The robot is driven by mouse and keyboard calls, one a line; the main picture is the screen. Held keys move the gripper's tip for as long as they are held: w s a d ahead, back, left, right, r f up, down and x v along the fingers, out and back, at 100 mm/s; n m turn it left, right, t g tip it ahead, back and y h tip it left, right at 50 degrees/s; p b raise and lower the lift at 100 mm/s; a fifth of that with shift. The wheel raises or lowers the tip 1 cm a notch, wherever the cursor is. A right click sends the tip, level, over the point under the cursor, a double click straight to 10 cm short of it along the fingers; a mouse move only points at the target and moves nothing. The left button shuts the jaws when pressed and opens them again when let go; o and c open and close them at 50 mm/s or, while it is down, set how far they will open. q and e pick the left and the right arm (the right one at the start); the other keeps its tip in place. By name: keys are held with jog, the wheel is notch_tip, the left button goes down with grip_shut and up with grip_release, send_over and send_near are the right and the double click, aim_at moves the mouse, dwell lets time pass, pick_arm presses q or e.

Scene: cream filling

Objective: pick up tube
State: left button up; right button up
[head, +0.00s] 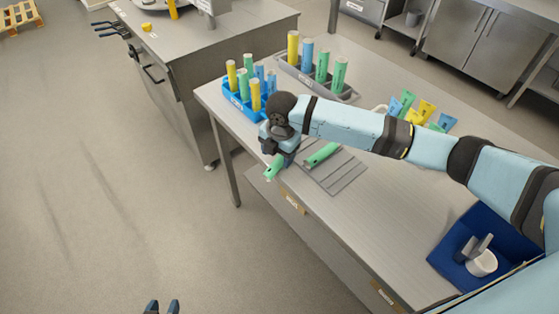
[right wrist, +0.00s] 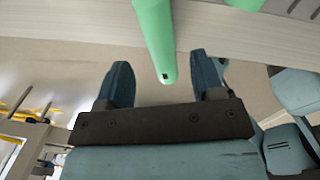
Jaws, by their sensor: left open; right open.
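A green tube (head: 274,168) lies at the table's near left edge, one end sticking out past the edge. In the right wrist view this green tube (right wrist: 155,38) reaches down between the two fingers of my right gripper (right wrist: 163,78), with gaps on both sides. The right gripper (head: 277,150) is open, close to the tube; its arm hides part of it in the head view. A second green tube (head: 322,154) lies on a grey grooved plate (head: 342,176). My left gripper (head: 161,307) is open and empty over the floor at the bottom edge.
A blue rack (head: 234,98) holds several yellow, green and blue tubes. A grey rack (head: 318,84) behind holds several more. Coloured piping bags (head: 422,110) stand beyond my right arm.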

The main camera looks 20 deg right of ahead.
aim_at(278, 161)
notch_tip(278, 161, down, 4)
jog(key=shift+r, duration=0.1)
jog(key=c, duration=1)
jog(key=shift+r, duration=0.1)
